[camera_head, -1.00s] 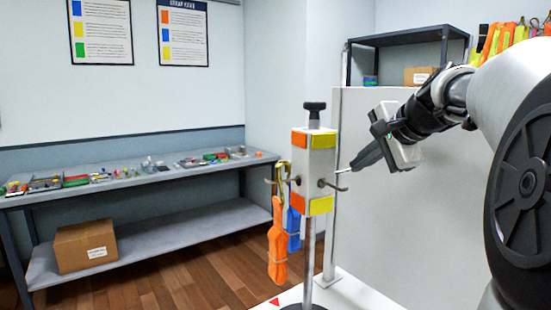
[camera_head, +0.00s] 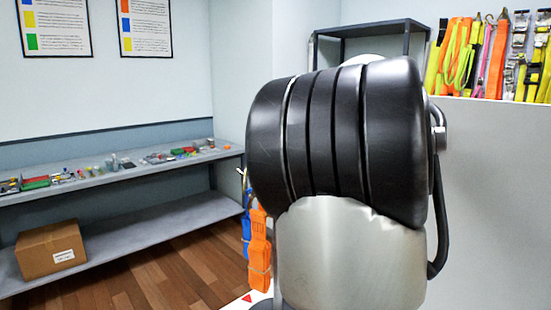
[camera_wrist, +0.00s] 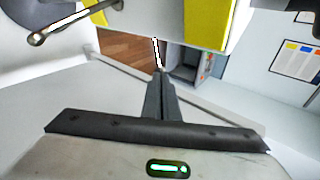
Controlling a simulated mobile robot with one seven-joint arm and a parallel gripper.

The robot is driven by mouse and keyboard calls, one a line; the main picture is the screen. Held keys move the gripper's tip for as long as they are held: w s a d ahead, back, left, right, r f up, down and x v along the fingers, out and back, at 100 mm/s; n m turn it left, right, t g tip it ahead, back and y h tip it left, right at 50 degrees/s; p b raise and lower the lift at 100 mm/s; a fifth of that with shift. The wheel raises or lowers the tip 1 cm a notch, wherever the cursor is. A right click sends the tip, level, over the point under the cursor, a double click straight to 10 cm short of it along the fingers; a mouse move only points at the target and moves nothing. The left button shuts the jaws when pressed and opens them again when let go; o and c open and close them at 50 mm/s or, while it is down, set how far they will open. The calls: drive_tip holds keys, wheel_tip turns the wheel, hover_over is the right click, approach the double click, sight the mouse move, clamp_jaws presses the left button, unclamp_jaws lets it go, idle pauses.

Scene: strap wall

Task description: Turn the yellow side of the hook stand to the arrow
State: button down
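The hook stand's block (camera_wrist: 150,18) fills the top middle of the wrist view, with a yellow panel (camera_wrist: 205,22) at its right end. One metal hook (camera_wrist: 60,24) sticks out at the upper left; another thin hook (camera_wrist: 157,52) shows at my fingertips. My gripper (camera_wrist: 158,80) is shut just below the block; I cannot tell whether its tips touch that hook. In the head view my arm hides the block and my gripper. An orange strap (camera_head: 259,252) and a blue strap (camera_head: 246,228) hang left of my arm. The red arrow (camera_head: 247,298) lies below them.
A pale panel (camera_head: 490,200) stands right of my arm, with colourful straps (camera_head: 490,60) above it. A dark shelf (camera_head: 370,28) stands behind. A long bench (camera_head: 120,172) with small items and a cardboard box (camera_head: 50,248) is at left, with open floor before it.

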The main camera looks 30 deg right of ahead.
drive_tip(key=w+a+n+g+y+p, duration=0.3)
drive_tip(key=w+a+n+y+p, duration=0.3)
drive_tip(key=w+a+n+p, duration=0.2)
drive_tip(key=shift+w+a+y+p, duration=0.25)
drive_tip(key=shift+a+p, duration=0.2)
drive_tip(key=shift+a, duration=0.75)
